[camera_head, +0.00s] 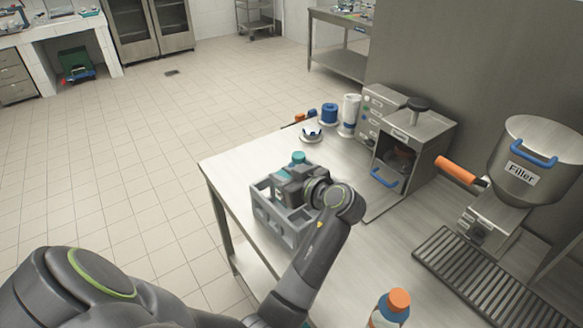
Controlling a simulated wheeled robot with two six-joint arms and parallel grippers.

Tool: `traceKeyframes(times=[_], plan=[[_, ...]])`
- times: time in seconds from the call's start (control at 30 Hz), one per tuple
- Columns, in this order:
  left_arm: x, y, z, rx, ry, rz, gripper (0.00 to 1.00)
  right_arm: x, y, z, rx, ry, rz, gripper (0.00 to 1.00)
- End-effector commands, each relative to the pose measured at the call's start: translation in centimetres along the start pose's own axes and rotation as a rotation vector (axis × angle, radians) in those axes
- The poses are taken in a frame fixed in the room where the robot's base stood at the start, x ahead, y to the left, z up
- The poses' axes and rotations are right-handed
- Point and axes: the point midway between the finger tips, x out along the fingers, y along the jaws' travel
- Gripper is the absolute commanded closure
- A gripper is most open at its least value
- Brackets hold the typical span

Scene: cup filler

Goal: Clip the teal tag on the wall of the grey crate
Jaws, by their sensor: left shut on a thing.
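The grey crate (273,222) stands on the steel table near its left edge, with its compartment walls partly showing. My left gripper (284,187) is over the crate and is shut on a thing. My gripper and wrist hide much of the crate's inside and far right side. A small rounded teal piece (298,157) shows just past the gripper at the crate's far side. Whether this is the teal tag or a cap I cannot tell. The held thing and its contact with the crate wall are hidden. My right gripper is not in view.
A bottle with an orange cap (398,300) stands at the front. The filler (535,155), its grated tray (480,277) and a steel machine (425,140) are to the right. A white cup-like item (311,134) and a blue roll (329,113) stand behind the crate.

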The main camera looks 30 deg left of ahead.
Motion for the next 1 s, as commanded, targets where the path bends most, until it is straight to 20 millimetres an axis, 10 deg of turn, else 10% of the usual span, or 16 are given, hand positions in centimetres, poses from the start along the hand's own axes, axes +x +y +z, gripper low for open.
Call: traceKeyframes(times=[0.33,1.0], plan=[[0.7,0.0,2.4,0.003,-0.001,0.0,0.98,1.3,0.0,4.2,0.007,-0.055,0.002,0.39],[2.7,0.0,8.9,0.001,0.0,0.001,0.98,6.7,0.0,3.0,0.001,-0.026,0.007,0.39]])
